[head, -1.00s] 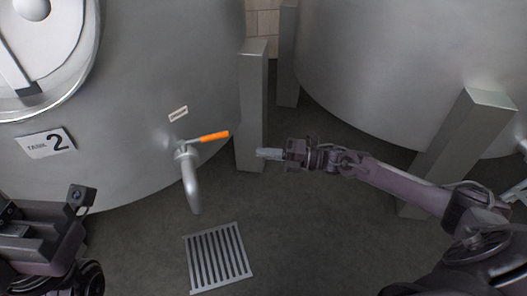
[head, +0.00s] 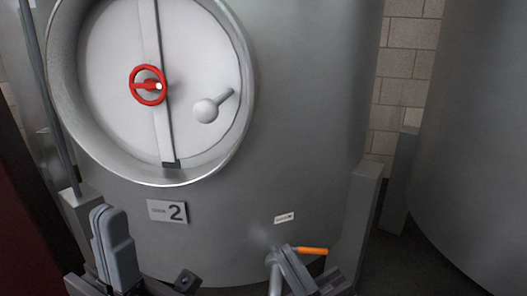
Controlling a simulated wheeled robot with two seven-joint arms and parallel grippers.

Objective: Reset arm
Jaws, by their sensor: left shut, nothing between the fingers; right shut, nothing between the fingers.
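My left gripper (head: 111,230) is at the lower left of the head view. Its grey fingers point up in front of the tank, below and left of the "2" sign, and they are shut and empty. My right gripper (head: 291,262) is at the bottom, right of the middle. Its fingers are shut and empty. They point up and left and overlap part of the tap pipe (head: 275,283) in the picture. I cannot tell whether they touch it. The tap's orange handle (head: 312,250) shows just right of the fingertips.
The big grey tank (head: 310,120) fills the middle. It has a round hatch (head: 110,95) with a red handwheel (head: 147,85), a "2" sign (head: 167,211) and a small label (head: 284,217). Another tank (head: 480,150) stands right, with a tank leg (head: 362,215) and floor (head: 400,262) between.

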